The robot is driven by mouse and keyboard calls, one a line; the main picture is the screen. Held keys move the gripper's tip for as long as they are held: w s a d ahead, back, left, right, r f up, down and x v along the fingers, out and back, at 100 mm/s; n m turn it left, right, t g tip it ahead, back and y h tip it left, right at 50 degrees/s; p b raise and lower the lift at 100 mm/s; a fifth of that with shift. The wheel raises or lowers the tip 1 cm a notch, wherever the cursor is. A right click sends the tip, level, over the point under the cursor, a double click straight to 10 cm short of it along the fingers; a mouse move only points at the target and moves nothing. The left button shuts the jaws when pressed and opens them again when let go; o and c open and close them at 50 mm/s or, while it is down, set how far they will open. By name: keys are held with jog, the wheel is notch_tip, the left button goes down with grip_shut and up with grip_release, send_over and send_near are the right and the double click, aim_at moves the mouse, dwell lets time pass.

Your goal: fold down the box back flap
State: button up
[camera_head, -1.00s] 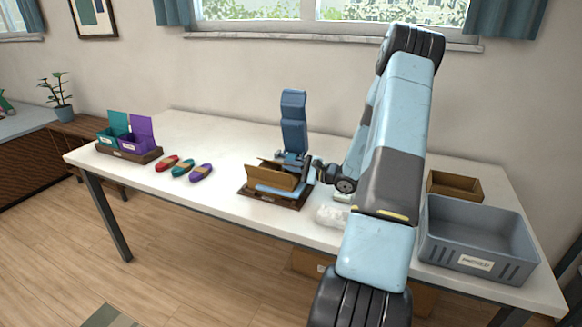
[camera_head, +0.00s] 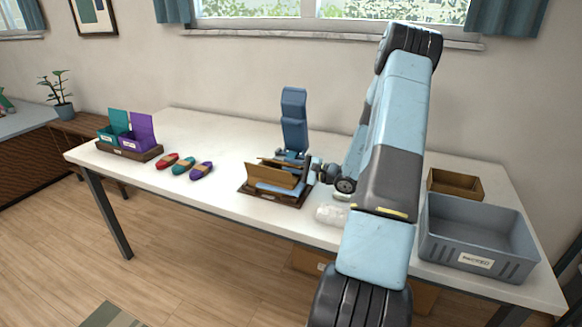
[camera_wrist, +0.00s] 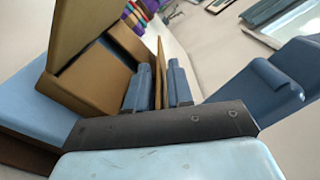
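The brown cardboard box (camera_head: 272,176) stands on a dark wooden tray (camera_head: 245,191) in the middle of the table. A large flap stands up at its front, and a blue part shows by its foot. In the wrist view, the box (camera_wrist: 88,78) is at the left with a raised flap (camera_wrist: 82,32). My gripper (camera_wrist: 160,88) is at the box's back side. Its two blue fingers stand on either side of a thin upright brown flap (camera_wrist: 158,72), with small gaps showing.
A white bundle (camera_head: 330,215) lies right of the tray. A grey bin (camera_head: 480,240) and a small brown box (camera_head: 455,186) stand at the right. Red, teal and purple cord bundles (camera_head: 185,167) lie at the left, near teal and purple boxes (camera_head: 128,140).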

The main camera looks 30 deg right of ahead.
jog(key=shift+o, duration=0.5)
jog(key=shift+r, duration=0.2)
jog(key=r, duration=0.3)
jog(key=shift+s+r, duration=0.1)
jog(key=shift+s, duration=0.1)
jog(key=s+a+r, duration=0.3)
jog(key=s+r, duration=0.6)
jog(key=s, duration=0.4)
jog(key=shift+a+r, duration=0.15)
jog(key=shift+a, duration=0.1)
